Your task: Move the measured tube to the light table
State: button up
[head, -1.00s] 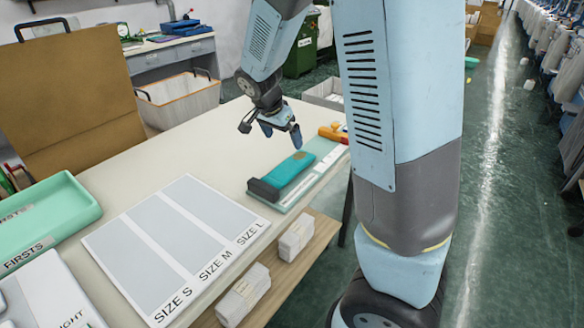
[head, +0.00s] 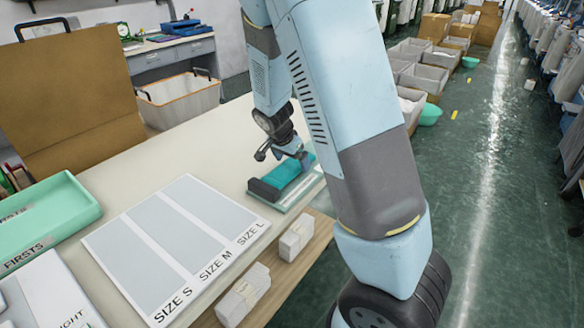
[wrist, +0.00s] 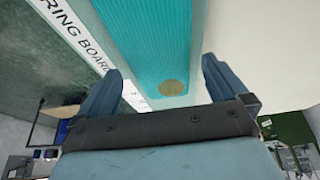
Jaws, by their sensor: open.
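The teal ribbed tube (head: 283,172) lies flat on the measuring board (head: 284,205), beside a dark block at its near end. In the wrist view the tube (wrist: 150,42) runs between my fingers, with a round tan patch near its end; the board's printed label (wrist: 72,28) shows at its left. My gripper (head: 302,160) is open and low over the tube's far end, one finger to each side; I cannot tell whether it touches. In the wrist view my gripper (wrist: 162,85) holds nothing. A white panel (head: 45,290) lettered "IGHT", probably the light table, is cut off at lower left.
A size chart (head: 175,240) marked S, M and L lies flat between the panel and the board. A green "FIRSTS" tray (head: 45,222) is at the left. Wrapped white bundles (head: 243,297) sit on the lower wooden shelf. A brown board (head: 72,95) stands behind.

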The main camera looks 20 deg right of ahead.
jog(key=shift+w+d+f, duration=0.15)
jog(key=shift+d+f, duration=0.05)
jog(key=shift+f, duration=0.45)
jog(key=c, duration=1.1)
